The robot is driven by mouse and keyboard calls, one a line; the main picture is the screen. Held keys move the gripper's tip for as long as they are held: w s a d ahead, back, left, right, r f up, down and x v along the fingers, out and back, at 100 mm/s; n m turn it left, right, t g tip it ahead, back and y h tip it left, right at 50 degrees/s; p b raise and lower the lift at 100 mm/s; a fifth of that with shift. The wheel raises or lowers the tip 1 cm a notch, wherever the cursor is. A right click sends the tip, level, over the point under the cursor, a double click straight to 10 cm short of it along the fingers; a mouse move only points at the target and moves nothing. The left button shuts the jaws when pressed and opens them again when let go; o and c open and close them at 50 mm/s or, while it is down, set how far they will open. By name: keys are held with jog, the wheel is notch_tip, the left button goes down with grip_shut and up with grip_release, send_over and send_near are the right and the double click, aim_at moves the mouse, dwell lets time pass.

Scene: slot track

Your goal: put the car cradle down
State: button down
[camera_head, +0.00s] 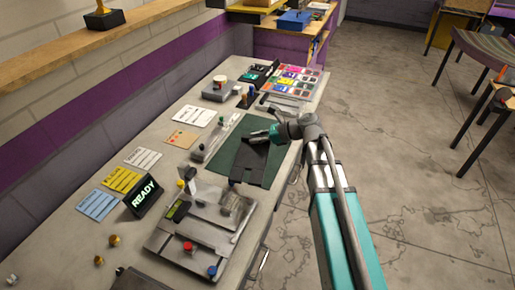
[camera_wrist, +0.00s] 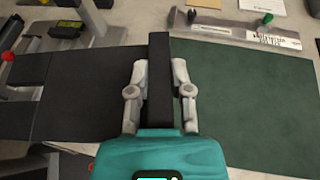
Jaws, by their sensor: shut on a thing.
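The car cradle (camera_head: 251,162) looks like a dark flat plate with a raised black bar. It lies over the green mat (camera_head: 283,152) on the bench, and its near end reaches past the mat toward the grey fixture. In the wrist view the plate (camera_wrist: 88,92) spreads left of the bar, and bare green mat (camera_wrist: 250,105) shows on the right. My gripper (camera_wrist: 160,75) is shut on the black bar, one finger on each side. In the head view my gripper (camera_head: 262,135) is at the plate's far end. I cannot tell whether the cradle touches the mat.
A grey fixture (camera_head: 197,238) with red and blue knobs stands in front, beside a READY sign (camera_head: 144,197). A grey rail tool (camera_head: 210,138) lies left of the mat. Cards lie along the wall side. A colourful tray (camera_head: 295,82) is farther back. Open floor is on the right.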

jog(key=w+d+f+m+t+b, duration=0.1)
jog(key=w+d+m+t, duration=0.1)
jog(key=d, duration=0.5)
jog(key=shift+w+d+m+t+h, duration=0.25)
jog(key=shift+w+t, duration=0.25)
jog(key=shift+w, duration=0.5)
jog(key=shift+a+f, duration=0.1)
jog(key=shift+f, duration=0.05)
jog(key=w+a+f+b, duration=0.2)
jog(key=w, duration=0.1)
jog(key=w+a+f+b, duration=0.2)
jog(key=w+f+b, duration=0.1)
jog(key=w+a+f+b, duration=0.2)
jog(key=w, duration=0.1)
jog(key=shift+w+a+f+b, duration=0.8)
jog(key=shift+w+f+b, duration=0.05)
jog(key=shift+f+b, duration=0.15)
jog(key=shift+f, duration=0.1)
